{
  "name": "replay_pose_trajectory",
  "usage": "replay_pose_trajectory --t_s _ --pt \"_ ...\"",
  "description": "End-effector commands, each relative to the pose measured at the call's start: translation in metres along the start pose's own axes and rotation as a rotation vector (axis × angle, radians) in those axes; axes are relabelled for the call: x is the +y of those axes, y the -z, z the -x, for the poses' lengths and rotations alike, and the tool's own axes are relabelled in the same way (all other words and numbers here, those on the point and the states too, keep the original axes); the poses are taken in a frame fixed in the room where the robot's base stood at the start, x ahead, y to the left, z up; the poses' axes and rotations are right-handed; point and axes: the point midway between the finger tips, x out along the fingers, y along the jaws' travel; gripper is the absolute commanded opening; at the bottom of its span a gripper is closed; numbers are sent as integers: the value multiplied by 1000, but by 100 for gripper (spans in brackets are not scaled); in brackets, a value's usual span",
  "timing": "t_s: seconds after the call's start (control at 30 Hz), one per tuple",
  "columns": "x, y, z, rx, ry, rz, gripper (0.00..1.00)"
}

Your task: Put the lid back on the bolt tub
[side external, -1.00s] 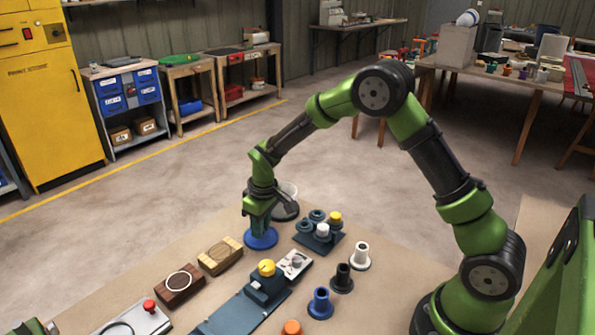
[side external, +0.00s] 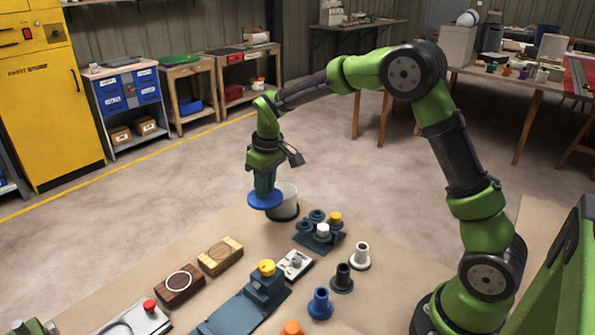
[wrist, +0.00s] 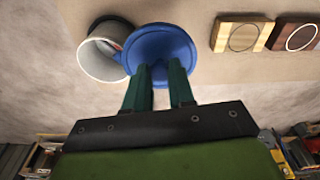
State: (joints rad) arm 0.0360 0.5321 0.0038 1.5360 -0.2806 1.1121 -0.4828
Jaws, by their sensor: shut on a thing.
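The blue round lid (side external: 264,201) is held by my gripper (side external: 265,188), which is shut on it from above. The lid is lifted off the board and looks level. My fingers (wrist: 162,75) reach to the lid's near side.
A dark holder with several round pieces (side external: 318,232) stands right of the tub. White, black and blue flanged pieces (side external: 342,279) stand further forward.

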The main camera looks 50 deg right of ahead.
Motion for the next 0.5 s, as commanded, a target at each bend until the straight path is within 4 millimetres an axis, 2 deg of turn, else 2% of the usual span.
replay_pose_trajectory --t_s 0.03,0.1,0.27,0.37,0.5 --pt "21 4 4 7 -7 -29 0" --pt "44 8 11 9 -9 -41 0" --pt "84 13 29 9 -8 -23 0" --pt "91 16 37 5 0 16 0" --pt "88 15 37 -4 10 57 0"
